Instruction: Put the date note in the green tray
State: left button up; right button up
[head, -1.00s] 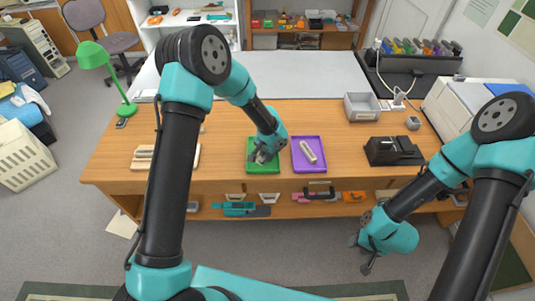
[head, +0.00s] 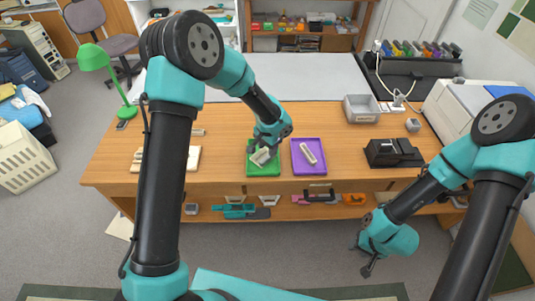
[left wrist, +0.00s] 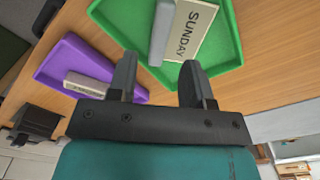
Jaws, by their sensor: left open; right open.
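The green tray (head: 263,171) lies on the wooden desk, and it also shows in the left wrist view (left wrist: 228,62). In it lies a cream block with a grey side, lettered SUNDAY (left wrist: 195,32); it shows small in the head view (head: 261,156). My right gripper (head: 367,262) is open and empty, low in front of the desk at the right.
A purple tray (head: 309,170) stands right of the green one with a pale block (head: 308,153) in it. A black device (head: 393,152) and a grey bin (head: 362,107) stand further right. Pale boards (head: 193,158) lie at the left. The desk's back middle is clear.

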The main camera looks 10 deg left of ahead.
aim_at(267, 157)
pick_arm(q)
notch_tip(267, 157, up, 7)
jog(key=shift+f, duration=0.15)
dwell(0.7)
jog(key=s+a+f+n+h, duration=0.2)
jog(key=s+a+f+n, duration=0.1)
jog(key=s+f, duration=0.7)
jog(key=s+a+f+n+h, duration=0.1)
jog(key=s+a+f+n, duration=0.3)
jog(key=s+f, duration=0.6)
jog(key=s, duration=0.5)
jog(key=shift+f+n+t+h, duration=0.15)
jog(key=shift+n+t+h, duration=0.25)
